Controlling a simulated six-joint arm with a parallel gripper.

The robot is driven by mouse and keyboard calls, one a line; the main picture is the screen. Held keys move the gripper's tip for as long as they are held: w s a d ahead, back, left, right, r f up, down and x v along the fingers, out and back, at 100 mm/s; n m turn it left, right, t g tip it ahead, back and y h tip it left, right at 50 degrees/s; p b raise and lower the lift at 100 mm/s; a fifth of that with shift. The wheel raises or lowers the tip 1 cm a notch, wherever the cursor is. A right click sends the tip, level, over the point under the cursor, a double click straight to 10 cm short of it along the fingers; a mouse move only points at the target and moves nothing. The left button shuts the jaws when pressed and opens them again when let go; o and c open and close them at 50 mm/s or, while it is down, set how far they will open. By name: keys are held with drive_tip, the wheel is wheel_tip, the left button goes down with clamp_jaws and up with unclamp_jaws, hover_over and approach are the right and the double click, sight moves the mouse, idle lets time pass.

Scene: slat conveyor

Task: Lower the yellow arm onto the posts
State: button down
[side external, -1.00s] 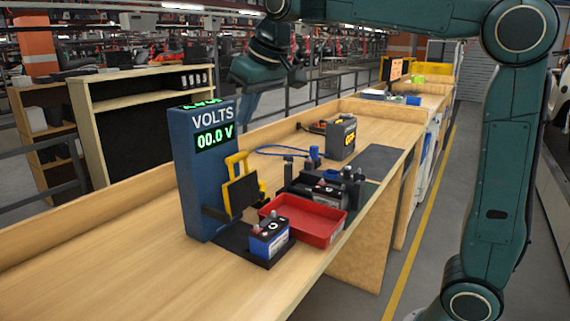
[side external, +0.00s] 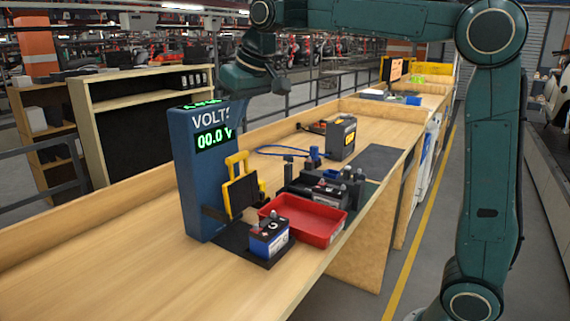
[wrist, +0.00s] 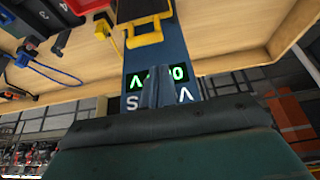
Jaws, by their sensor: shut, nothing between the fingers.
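The blue voltmeter tower (side external: 200,175) stands on the bench and reads 00.0 V. Its yellow arm (side external: 236,160), with a dark plate in front, is raised upright at the tower's right side. The yellow arm also shows at the top of the wrist view (wrist: 146,40). A small blue and white battery (side external: 269,238) with posts on top sits on a dark mat below the arm, apart from it. My gripper (side external: 236,116) is shut and empty by the tower's top right, covering part of the VOLTS lettering. Its fingers (wrist: 156,88) overlap the display in the wrist view.
A red tray (side external: 318,236) lies right of the battery. Behind it are a dark holder with another battery (side external: 328,192), a blue cable (side external: 275,150) and a grey and yellow box (side external: 341,138). The bench's near left is clear.

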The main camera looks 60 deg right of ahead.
sight(234, 160)
drive_tip(key=x, duration=0.8)
drive_tip(key=shift+s+t, duration=0.4)
drive_tip(key=shift+s, duration=0.2)
idle(0.6)
drive_tip(key=shift+s+t, duration=1.1)
drive_tip(key=shift+s, duration=0.4)
drive_tip(key=shift+s+f, duration=0.1)
drive_tip(key=shift+s, duration=0.5)
drive_tip(key=s+f, duration=1)
drive_tip(key=s, duration=0.1)
drive_tip(key=shift+f, duration=0.4)
drive_tip(key=shift+s, duration=0.1)
drive_tip(key=shift+s+r, duration=0.1)
drive_tip(key=shift+r, duration=0.1)
